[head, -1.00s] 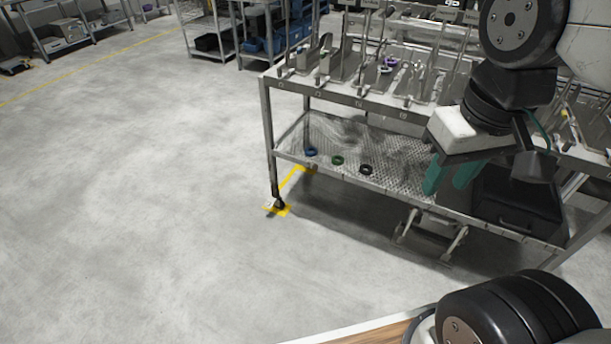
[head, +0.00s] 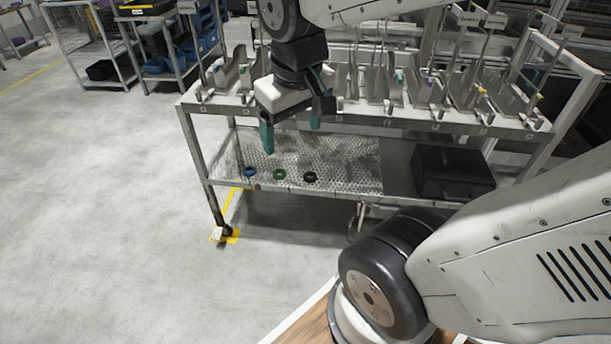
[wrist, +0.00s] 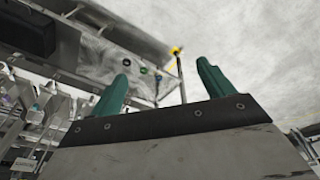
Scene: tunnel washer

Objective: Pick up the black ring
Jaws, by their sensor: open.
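The black ring (head: 310,177) lies on the perforated lower shelf (head: 345,160) of the metal cart, near its front edge. It is the rightmost of three rings in the head view. My gripper (head: 291,138) is open and empty, in front of the cart and above the rings in the picture, with its green fingers pointing down. In the wrist view the black ring (wrist: 126,62) shows small and distant, beyond the gap between the open fingers (wrist: 165,80).
A green ring (head: 279,174) and a blue ring (head: 249,172) lie left of the black one. A black bin (head: 452,171) stands on the shelf's right end. The upper shelf (head: 360,113) carries several upright holders over the rings. Open floor (head: 110,220) lies to the left.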

